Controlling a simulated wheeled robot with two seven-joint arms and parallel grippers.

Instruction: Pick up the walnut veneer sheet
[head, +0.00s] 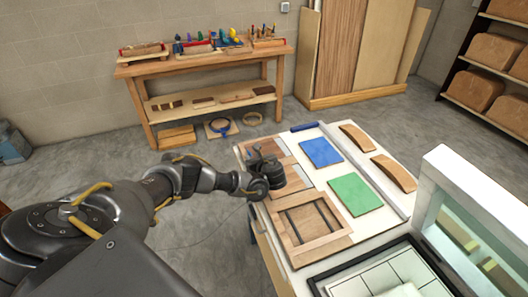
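My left gripper (268,182) reaches in from the left and is low over the near-left part of the white work table. Brown wood sheets (294,181) lie flat beneath and around it, partly hidden by the gripper. One of these may be the walnut veneer sheet, but I cannot tell which for certain. The fingertips are hidden behind the wrist and hand, so I cannot tell whether they are open, shut or touching a sheet. My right gripper is not in view.
A wooden frame with dark bars (310,222) lies nearer me. Blue (321,152) and green (356,194) sheets lie to the right, with curved wood pieces (356,137) beyond. A white-framed clear box (485,215) stands at right. A tool bench (205,65) stands behind.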

